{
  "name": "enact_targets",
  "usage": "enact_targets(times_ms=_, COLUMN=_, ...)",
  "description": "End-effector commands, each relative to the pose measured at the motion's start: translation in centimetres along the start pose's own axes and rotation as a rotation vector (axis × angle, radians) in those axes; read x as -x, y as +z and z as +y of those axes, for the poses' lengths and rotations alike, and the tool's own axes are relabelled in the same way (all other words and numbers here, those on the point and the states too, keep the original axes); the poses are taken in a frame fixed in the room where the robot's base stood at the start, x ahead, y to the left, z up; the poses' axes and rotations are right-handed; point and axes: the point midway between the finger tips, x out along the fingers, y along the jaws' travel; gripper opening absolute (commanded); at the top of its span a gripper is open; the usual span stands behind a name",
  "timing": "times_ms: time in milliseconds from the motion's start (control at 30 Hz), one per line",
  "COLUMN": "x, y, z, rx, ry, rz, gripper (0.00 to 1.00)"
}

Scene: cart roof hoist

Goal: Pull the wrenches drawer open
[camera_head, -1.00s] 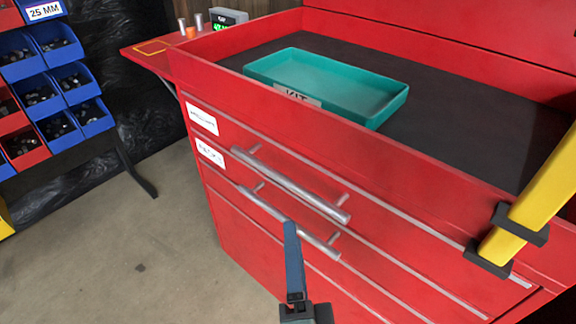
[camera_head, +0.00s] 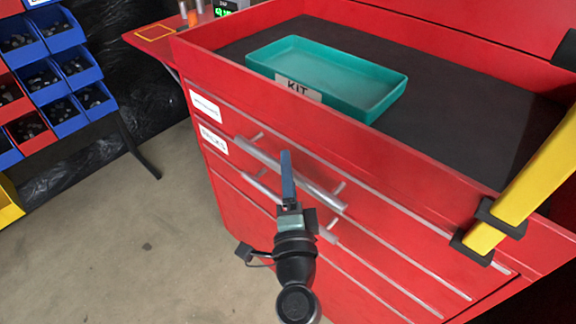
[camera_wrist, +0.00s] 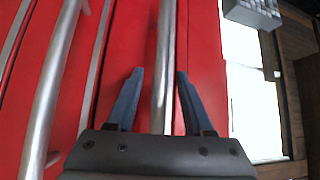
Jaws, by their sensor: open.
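The red tool cart (camera_head: 225,205) has drawers with an upper bar handle (camera_head: 322,195) and a lower bar handle (camera_head: 262,188). Two white labels, an upper one (camera_head: 205,105) and a lower one (camera_head: 214,139), are on the drawer fronts; the upper label is too blurred to read. The drawers look shut. My gripper (camera_head: 287,165) overlaps the upper handle in the head view. In the wrist view my open gripper (camera_wrist: 159,82) has one bar (camera_wrist: 163,55) passing between its fingers, with no finger closed on it. Another bar (camera_wrist: 50,90) lies to the left.
A teal KIT tray (camera_head: 375,105) sits on the cart's dark top. A yellow post (camera_head: 530,180) with black brackets stands at the right. Blue and red bins (camera_head: 80,70) are at the left. Bare floor (camera_head: 140,250) lies left of the cart.

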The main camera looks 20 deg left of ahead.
Motion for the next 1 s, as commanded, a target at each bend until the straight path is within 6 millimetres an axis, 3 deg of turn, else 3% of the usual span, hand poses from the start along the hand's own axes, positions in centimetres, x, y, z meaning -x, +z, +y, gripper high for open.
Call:
enact_targets(times_ms=333, x=-0.40, y=0.02, z=0.00, rx=0.000, ry=0.000, rz=0.000, gripper=0.52)
enact_targets(times_ms=633, x=-0.38, y=0.00, z=0.00, rx=0.000, ry=0.000, rz=0.000, gripper=0.00)
enact_targets(times_ms=1000, x=-0.36, y=-0.02, z=0.00, rx=0.000, ry=0.000, rz=0.000, gripper=0.00)
